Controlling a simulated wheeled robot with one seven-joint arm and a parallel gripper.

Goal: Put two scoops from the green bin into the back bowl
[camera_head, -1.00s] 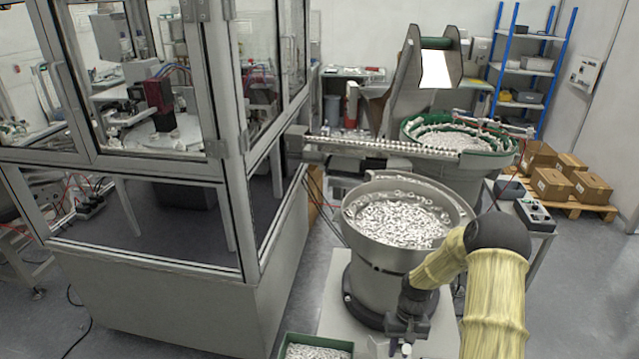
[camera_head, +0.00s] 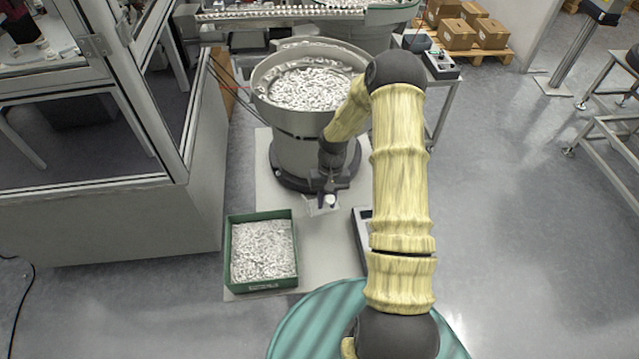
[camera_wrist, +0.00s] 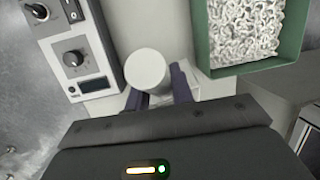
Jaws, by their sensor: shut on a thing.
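The green bin (camera_head: 230,270) stands on a pale floor plate, full of small white parts. It also shows at the upper right of the wrist view (camera_wrist: 203,40). The back bowl (camera_head: 388,18) shows only partly at the top edge, with its green rim cut off. My gripper (camera_head: 326,190) hangs in front of the nearer grey bowl, behind and right of the bin. In the wrist view my gripper's dark fingers (camera_wrist: 160,94) are shut on a white round-ended thing (camera_wrist: 148,68), likely the scoop's handle. I cannot see whether the scoop holds parts.
The nearer grey bowl (camera_head: 263,97), full of white parts, stands behind my gripper. A control box with knobs (camera_wrist: 88,62) is left in the wrist view. A framed glass cell (camera_head: 150,100) stands at the left.

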